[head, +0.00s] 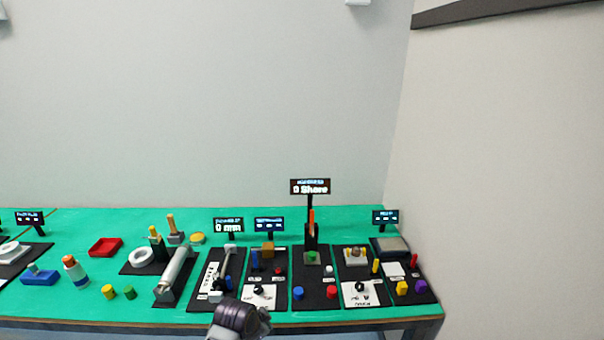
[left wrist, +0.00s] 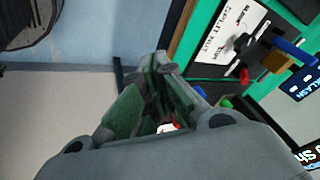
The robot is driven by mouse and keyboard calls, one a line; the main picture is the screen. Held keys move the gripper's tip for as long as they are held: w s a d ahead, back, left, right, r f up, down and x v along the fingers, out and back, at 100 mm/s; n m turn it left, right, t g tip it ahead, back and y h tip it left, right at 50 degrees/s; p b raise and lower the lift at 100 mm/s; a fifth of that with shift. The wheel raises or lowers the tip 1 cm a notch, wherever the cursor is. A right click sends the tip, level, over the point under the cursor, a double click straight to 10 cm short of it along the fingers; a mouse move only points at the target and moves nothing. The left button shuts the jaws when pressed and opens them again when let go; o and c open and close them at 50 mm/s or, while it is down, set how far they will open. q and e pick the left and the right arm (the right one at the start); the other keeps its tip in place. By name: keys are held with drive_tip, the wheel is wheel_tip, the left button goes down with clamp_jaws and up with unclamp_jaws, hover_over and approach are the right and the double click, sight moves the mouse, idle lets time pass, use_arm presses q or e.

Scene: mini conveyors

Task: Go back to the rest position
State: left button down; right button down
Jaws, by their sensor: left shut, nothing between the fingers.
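My left gripper (head: 240,318) shows as a dark grey shape at the bottom edge of the head view, at the front edge of the green table (head: 340,220). In the left wrist view its green-padded fingers (left wrist: 160,80) are shut with nothing held between them. The table's edge and a black mat with a white card (left wrist: 228,35) lie beyond the fingers there. My right gripper is in neither view.
Several black mats with small devices cover the table. A wall stands close on the right. The table's back strip is mostly clear.

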use_arm(q)
drive_tip(key=s+a+r+n+g+y, duration=0.1)
drive_tip(key=s+a+r+n, duration=0.1)
drive_tip(key=s+a+n, duration=0.5)
drive_tip(key=s+a+r+n, duration=0.2)
drive_tip(key=s+a, duration=0.2)
drive_tip(key=s, duration=0.8)
wheel_tip(320, 180, down, 36)
drive_tip(key=s+r+g+b, duration=0.1)
drive_tip(key=s+g+b, duration=0.1)
drive_tip(key=s, duration=0.1)
drive_tip(key=s+a+f+b, duration=0.1)
drive_tip(key=s+a+f, duration=0.1)
drive_tip(key=s+f, duration=0.8)
drive_tip(key=s+a+f+b, duration=0.1)
drive_tip(key=s+a+f, duration=0.1)
drive_tip(key=s+f, duration=0.9)
drive_tip(key=shift+s+f+g+y, duration=0.2)
drive_tip(key=shift+s+g+y, duration=0.1)
drive_tip(key=shift+s+g, duration=0.1)
